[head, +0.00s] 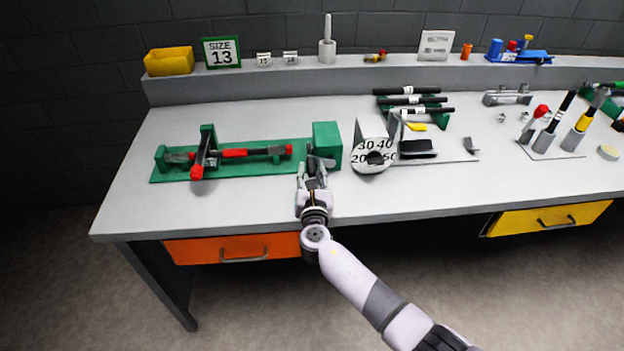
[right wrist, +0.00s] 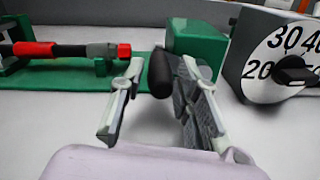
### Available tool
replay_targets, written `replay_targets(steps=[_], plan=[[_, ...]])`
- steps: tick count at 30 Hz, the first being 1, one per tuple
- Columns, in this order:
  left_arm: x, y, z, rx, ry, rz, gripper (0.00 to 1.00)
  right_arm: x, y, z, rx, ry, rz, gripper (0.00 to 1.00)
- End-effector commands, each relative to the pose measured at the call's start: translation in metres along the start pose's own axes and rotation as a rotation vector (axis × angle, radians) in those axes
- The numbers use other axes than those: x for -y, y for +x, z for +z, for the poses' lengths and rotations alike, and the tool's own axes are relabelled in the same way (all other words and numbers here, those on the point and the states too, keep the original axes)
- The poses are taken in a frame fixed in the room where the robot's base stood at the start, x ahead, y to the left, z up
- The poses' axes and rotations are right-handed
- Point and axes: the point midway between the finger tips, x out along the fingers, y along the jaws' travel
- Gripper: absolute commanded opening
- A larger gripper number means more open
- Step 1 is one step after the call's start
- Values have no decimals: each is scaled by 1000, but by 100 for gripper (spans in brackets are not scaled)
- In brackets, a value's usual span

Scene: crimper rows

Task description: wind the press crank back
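The green press stands at the left of the bench, with a long base plate (head: 225,173) and a tall block (head: 327,143) at its right end. A black rod with red sleeves (head: 255,151) lies along it. The crank's black grip (right wrist: 161,74) shows in the right wrist view, in front of the green block (right wrist: 196,50). My right gripper (head: 313,172) is at the block's near side. Its fingers (right wrist: 160,95) are apart, with the grip between them, nearer the right finger. I cannot tell if they touch. The crank's arm is mostly hidden. My left gripper is not in view.
A grey unit with a numbered dial (head: 372,158) stands just right of my right gripper. A red-ended lever (head: 199,165) crosses the press at left. Black rods lie on a green rack (head: 437,118) behind. The bench front is clear.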

Motion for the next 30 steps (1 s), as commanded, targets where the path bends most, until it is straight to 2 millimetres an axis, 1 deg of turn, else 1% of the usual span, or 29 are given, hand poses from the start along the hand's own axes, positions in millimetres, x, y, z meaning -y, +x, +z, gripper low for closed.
replay_targets(steps=[5,8,15,19,21,24,30], plan=[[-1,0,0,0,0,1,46,0,-16,-2,-2,2,1,30],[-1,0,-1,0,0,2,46,1,-33,-2,-3,2,0,30],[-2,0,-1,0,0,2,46,1,-81,-2,-3,1,1,30],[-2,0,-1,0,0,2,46,1,-102,-2,-4,1,-1,30],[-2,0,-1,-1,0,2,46,1,-110,-2,-3,-1,-1,30],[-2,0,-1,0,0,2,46,1,-116,-1,-2,-1,-1,30],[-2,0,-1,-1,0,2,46,1,-120,-1,-2,-2,-2,30]])
